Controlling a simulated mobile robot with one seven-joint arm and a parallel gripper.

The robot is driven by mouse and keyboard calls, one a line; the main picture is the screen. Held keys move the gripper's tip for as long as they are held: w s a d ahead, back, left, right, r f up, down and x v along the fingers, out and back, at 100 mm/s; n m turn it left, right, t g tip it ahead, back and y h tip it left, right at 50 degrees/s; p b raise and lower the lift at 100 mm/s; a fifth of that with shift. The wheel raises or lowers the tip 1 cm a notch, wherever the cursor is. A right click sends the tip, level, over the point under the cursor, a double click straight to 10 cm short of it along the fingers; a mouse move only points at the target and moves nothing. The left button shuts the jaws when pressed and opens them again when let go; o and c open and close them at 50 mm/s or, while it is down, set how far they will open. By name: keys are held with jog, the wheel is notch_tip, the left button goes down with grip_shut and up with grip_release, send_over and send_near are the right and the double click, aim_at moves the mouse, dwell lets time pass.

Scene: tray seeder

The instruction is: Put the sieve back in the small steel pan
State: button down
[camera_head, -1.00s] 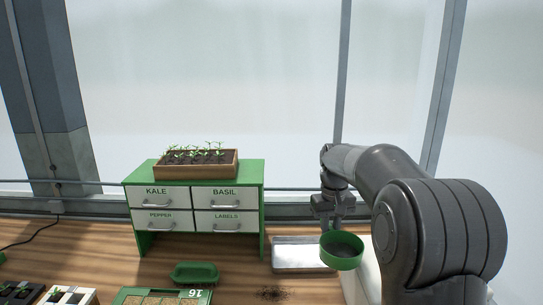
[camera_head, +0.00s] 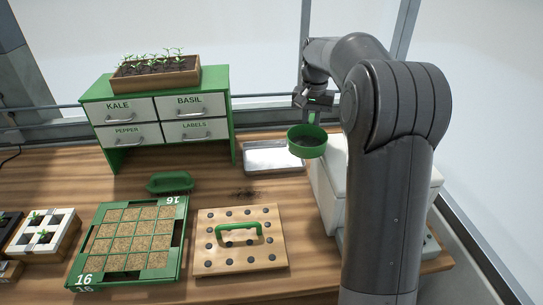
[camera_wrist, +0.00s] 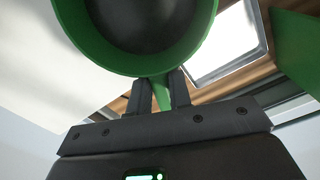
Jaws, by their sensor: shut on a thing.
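The sieve (camera_head: 307,146) is a round green ring with a dark mesh. My gripper (camera_head: 312,112) is shut on its green handle and holds it in the air. In the wrist view the gripper's fingers (camera_wrist: 163,95) clamp the handle, and the sieve (camera_wrist: 135,62) fills the top of the picture. The sieve overlaps the pan's right end in that view. The pan (camera_wrist: 228,45) looks empty and shows beyond the sieve at the upper right of the wrist view.
A white box-shaped machine (camera_head: 325,175) stands right of the pan. A green drawer cabinet (camera_head: 226,105) with a seedling box (camera_head: 155,82) stands left. In front are a seed tray (camera_head: 180,240), a dibber board (camera_head: 205,262), a green brush (camera_head: 170,182) and spilled soil (camera_head: 248,193).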

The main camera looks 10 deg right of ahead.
jog(key=w+f+m, duration=0.3)
jog(key=w+m, duration=0.2)
jog(key=w, duration=0.1)
jog(key=m, duration=0.9)
send_over(292, 157)
notch_tip(292, 157, down, 11)
jog(key=shift+s, duration=0.15)
jog(key=shift+f, duration=2.9)
jog(key=c, duration=1.7)
grip_release()
jog(key=o, duration=0.4)
